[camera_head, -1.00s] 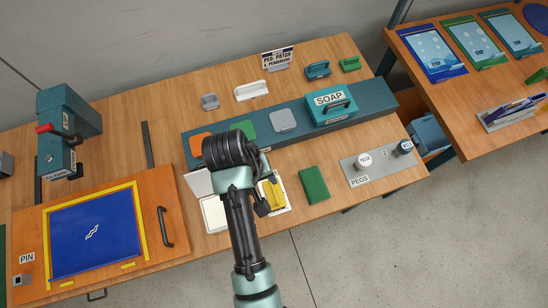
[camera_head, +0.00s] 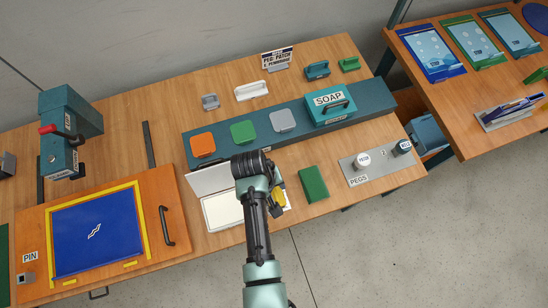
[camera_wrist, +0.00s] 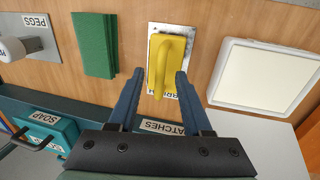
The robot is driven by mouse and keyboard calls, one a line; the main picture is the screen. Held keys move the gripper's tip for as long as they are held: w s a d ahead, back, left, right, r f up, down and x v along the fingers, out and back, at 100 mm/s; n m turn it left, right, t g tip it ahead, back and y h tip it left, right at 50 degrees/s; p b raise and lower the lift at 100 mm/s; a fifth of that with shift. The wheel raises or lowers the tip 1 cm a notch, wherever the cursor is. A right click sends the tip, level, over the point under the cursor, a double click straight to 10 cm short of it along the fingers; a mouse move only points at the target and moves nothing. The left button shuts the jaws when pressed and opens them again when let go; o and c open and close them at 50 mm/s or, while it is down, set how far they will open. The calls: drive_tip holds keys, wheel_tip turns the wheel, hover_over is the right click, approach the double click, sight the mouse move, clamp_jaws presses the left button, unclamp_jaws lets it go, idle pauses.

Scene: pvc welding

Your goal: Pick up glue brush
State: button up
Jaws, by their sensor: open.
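A yellow tool with a looped handle (camera_wrist: 168,58) stands on a small pale plate (camera_wrist: 184,32) in the wrist view. No readable label confirms that it is the glue brush. In the head view the yellow tool (camera_head: 280,198) is partly hidden by my arm. My gripper (camera_wrist: 159,74) is open and empty. Its two blue fingers reach toward the yellow handle, one tip on each side in the picture. I cannot tell how far above it they are.
An open white box (camera_head: 222,211) is left of the tool, and a green block (camera_head: 313,184) is right of it. A PEGS plate (camera_head: 373,173) is farther right. Behind is a dark teal rack (camera_head: 305,110) with coloured patches and a SOAP box (camera_head: 331,112).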

drive_tip(key=shift+c, duration=0.2)
clamp_jaws()
idle(1.1)
